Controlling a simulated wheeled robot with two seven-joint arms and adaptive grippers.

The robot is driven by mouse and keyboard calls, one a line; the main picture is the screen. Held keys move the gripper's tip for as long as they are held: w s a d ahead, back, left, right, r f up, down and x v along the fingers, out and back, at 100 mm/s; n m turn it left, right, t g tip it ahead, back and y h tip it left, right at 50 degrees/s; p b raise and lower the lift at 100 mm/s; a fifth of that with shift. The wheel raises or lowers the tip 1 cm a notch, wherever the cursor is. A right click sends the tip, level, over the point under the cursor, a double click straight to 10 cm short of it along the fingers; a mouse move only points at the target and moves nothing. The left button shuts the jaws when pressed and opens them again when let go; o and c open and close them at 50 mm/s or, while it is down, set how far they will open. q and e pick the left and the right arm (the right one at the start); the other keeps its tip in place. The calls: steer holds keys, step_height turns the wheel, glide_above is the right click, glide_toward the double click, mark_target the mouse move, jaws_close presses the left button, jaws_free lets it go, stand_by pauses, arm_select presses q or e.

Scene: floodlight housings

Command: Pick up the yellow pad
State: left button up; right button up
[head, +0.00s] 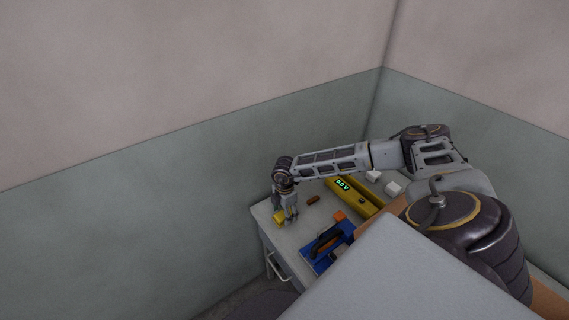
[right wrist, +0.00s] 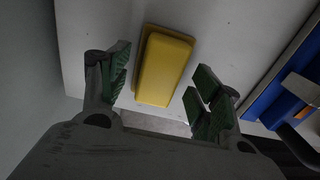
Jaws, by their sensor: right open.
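The yellow pad (right wrist: 164,68) lies on the white table (right wrist: 225,45) in the right wrist view, between the fingers of my right gripper (right wrist: 160,88) as seen from the wrist. There is a gap to the fingers on both sides. The right gripper is open, with green finger pads, and holds nothing. In the head view the pad (head: 279,217) shows small at the table's left end, beside the fingertips of the gripper (head: 290,215), which points down. I cannot tell the exact height of the fingertips above the table. My left gripper is not in view.
A blue tray (head: 318,264) with dark and orange items is right of the pad. A long yellow bar with a lit green display (head: 342,184) lies farther back. A small brown block (head: 313,199) and white blocks (head: 393,188) also lie on the table. The wall stands close behind.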

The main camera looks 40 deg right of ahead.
stand_by(0.3)
steer(key=c, duration=1.1)
steer(key=shift+r, duration=0.1)
step_height(320, 180, up, 10)
steer(key=b, duration=0.1)
stand_by(0.4)
steer(key=o, duration=0.4)
steer(key=c, duration=0.3)
